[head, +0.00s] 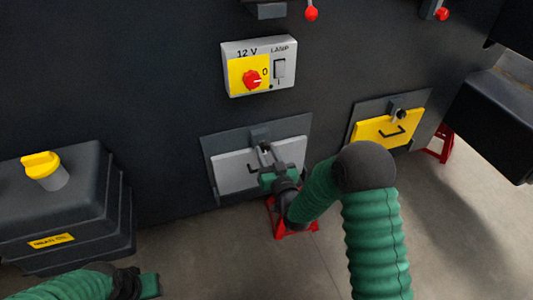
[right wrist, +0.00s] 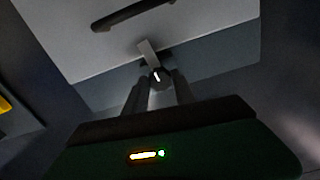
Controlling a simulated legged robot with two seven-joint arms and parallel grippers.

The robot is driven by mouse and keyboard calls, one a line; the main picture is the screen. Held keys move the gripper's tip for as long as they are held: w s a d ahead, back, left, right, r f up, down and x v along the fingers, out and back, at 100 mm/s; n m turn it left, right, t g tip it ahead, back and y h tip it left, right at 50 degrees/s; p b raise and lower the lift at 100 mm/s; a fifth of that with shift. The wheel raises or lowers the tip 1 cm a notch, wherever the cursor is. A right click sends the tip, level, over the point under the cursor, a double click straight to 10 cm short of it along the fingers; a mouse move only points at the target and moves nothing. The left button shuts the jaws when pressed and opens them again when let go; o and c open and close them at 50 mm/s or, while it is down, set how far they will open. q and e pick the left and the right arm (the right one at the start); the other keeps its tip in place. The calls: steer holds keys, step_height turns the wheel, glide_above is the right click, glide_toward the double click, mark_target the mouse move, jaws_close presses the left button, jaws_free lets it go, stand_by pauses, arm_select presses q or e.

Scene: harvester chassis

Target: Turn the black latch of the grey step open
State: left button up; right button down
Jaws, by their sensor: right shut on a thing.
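The grey step (head: 232,172) is a light grey panel with a black handle, set in a dark frame on the chassis wall. In the right wrist view the grey step (right wrist: 80,50) fills the upper part, with its handle at the top. Its black latch (right wrist: 157,76) is a small dark knob with a white mark, beside a short grey tab. My right gripper (head: 265,155) reaches the step's upper edge, its fingers (right wrist: 157,92) on either side of the latch and shut on it. My left gripper (head: 148,284) is low at the left, far from the step; its jaws are unclear.
A yellow step (head: 375,130) with its own latch is to the right. A 12 V lamp switch box (head: 259,68) is above. A dark tank (head: 60,200) with a yellow cap (head: 40,165) stands at the left. A red stand (head: 285,222) is below the step.

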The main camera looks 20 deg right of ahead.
steer(key=n+b, duration=0.1)
steer(key=n, duration=0.3)
steer(key=shift+f, duration=0.1)
steer(key=n+b, duration=0.1)
steer(key=n, duration=0.3)
steer(key=shift+a+n, duration=0.1)
steer(key=shift+n, duration=0.3)
steer(key=n, duration=0.3)
steer(key=shift+n+b, duration=0.3)
steer(key=shift+b, duration=0.05)
steer(key=shift+f+n, duration=0.1)
steer(key=shift+n, duration=1.8)
steer(key=c, duration=1)
jaws_free()
steer(key=shift+a, duration=0.1)
steer(key=shift+c, duration=0.2)
